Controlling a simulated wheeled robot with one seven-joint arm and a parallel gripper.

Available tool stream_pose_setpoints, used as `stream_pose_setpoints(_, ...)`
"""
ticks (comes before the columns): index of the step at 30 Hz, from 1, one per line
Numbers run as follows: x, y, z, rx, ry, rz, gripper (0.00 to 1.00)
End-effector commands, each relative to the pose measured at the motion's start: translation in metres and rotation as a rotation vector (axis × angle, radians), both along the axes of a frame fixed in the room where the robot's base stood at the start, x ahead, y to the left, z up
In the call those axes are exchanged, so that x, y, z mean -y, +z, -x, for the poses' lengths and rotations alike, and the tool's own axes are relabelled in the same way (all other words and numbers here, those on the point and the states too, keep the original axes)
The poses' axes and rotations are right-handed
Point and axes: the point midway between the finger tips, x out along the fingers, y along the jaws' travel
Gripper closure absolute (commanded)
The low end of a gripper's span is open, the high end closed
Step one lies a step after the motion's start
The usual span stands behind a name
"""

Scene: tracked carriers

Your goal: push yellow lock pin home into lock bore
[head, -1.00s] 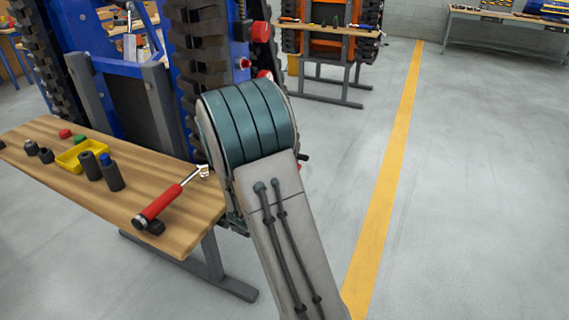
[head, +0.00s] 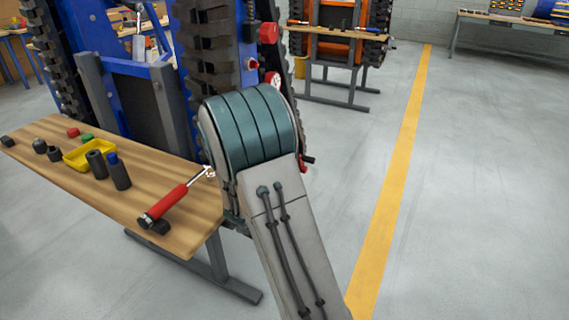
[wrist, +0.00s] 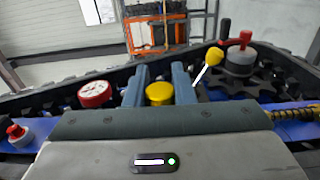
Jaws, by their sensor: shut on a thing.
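In the wrist view my gripper (wrist: 160,84) has its two blue-grey fingers on either side of a round yellow head, which I take for the yellow lock pin (wrist: 159,95). The fingers are shut on it. The pin's shaft and the lock bore cannot be seen, so I cannot tell how far in the pin is. In the head view my own arm hides the gripper and the pin.
A red-rimmed gauge (wrist: 95,94) is left of the fingers. A yellow-knobbed lever (wrist: 214,56) and red-handled valve (wrist: 240,52) stand close right. Floor at right is clear.

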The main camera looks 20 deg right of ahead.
Motion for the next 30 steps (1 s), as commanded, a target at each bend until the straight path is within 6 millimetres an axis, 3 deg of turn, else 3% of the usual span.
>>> stream_pose_setpoints(30, -0.016, 0.000, -0.021, 0.001, 0.002, 0.001, 1.00)
